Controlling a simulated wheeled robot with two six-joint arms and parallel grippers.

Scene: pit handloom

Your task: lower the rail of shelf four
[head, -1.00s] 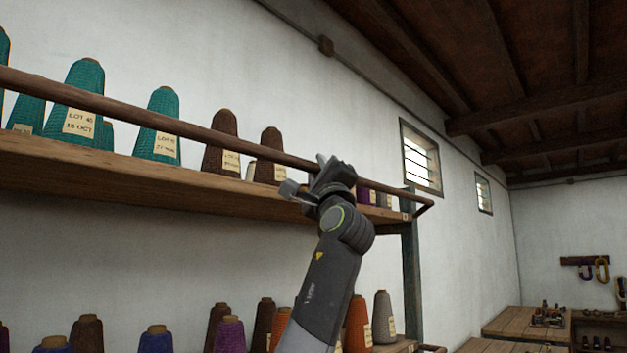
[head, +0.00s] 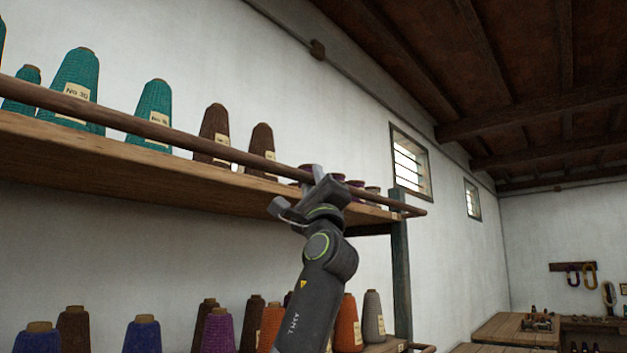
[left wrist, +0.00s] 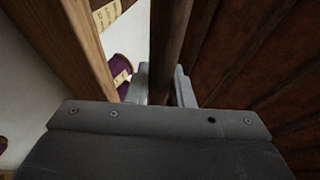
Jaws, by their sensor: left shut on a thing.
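A long brown wooden rail (head: 120,120) runs along the front of the upper shelf (head: 110,158), slightly above its board. My left gripper (head: 316,176) is shut on the rail near its right end. In the left wrist view, the rail (left wrist: 170,45) passes between the two fingers, with the shelf board (left wrist: 65,40) to its left. No shelf number can be read. My right gripper is not in view.
Teal cones (head: 153,112) and brown cones (head: 215,132) stand behind the rail. More yarn cones (head: 217,330) stand on the shelf below, partly behind my left arm. A dark post (head: 401,265) supports the right end. The space to its right is open before a bench (head: 515,328).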

